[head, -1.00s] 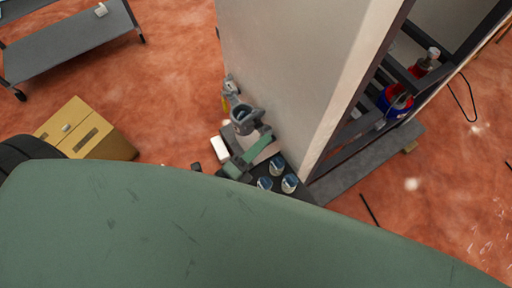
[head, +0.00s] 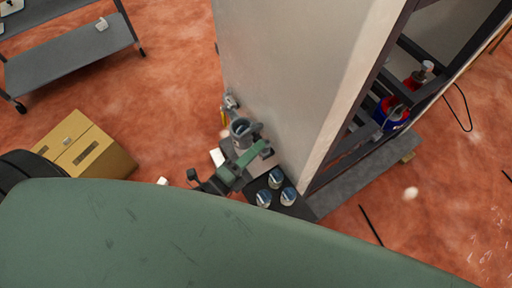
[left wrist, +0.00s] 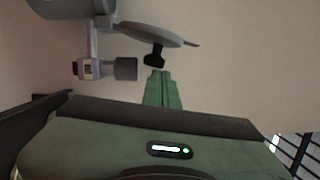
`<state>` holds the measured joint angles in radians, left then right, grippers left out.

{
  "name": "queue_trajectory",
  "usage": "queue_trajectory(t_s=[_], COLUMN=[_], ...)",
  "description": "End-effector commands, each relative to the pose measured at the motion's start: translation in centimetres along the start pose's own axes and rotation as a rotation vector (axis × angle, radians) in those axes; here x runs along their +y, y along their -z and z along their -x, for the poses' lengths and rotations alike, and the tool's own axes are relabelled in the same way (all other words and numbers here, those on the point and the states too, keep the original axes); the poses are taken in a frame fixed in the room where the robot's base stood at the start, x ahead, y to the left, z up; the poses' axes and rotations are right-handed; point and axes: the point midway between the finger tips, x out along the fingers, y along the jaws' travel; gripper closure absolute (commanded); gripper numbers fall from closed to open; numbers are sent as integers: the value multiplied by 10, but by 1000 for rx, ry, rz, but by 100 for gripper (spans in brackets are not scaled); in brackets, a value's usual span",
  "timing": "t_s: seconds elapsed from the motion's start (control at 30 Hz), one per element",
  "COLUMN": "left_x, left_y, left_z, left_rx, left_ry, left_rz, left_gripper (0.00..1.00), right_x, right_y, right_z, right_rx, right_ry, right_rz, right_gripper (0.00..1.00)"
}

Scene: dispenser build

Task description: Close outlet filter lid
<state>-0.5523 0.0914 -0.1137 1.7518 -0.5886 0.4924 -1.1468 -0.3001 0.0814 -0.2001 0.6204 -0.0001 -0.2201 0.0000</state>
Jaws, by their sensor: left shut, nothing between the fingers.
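The outlet filter housing (head: 240,130) is a grey round cup with a bluish inside, mounted low beside the tall pale cabinet wall in the head view. In the left wrist view a grey disc-shaped lid (left wrist: 150,34) lies nearly edge-on, a little tilted, with a black knob (left wrist: 154,56) below it. My left gripper (head: 265,150) is beside the housing, on its lower right. Its green fingers, seen in the left wrist view (left wrist: 161,78), are shut and empty, with the tips just below the knob. I cannot tell whether they touch it. My right gripper is not in view.
The cabinet wall (head: 280,70) rises close to the gripper. Several round blue-and-white jars stand on a black shelf (head: 298,207). A grey pipe fitting with a purple-labelled part (left wrist: 88,69) is left of the fingers. A cardboard box (head: 105,165) stands on the floor at left.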

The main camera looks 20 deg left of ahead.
Motion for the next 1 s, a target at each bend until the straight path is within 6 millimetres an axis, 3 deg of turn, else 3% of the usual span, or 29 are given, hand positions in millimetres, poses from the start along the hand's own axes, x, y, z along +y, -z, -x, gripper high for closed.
queue_trajectory(t_s=[0.37,0.7,1.0], left_x=[-13,-27,-29], left_y=[-10,-35,-59], left_z=[-3,-9,-15], left_rx=[0,1,1], left_ry=[-34,-111,-185], left_rz=[123,416,691], left_gripper=[100,100,100], right_x=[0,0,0], right_y=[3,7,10], right_z=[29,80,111], right_rx=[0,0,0], right_ry=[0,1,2], right_rz=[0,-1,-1], right_gripper=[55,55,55])
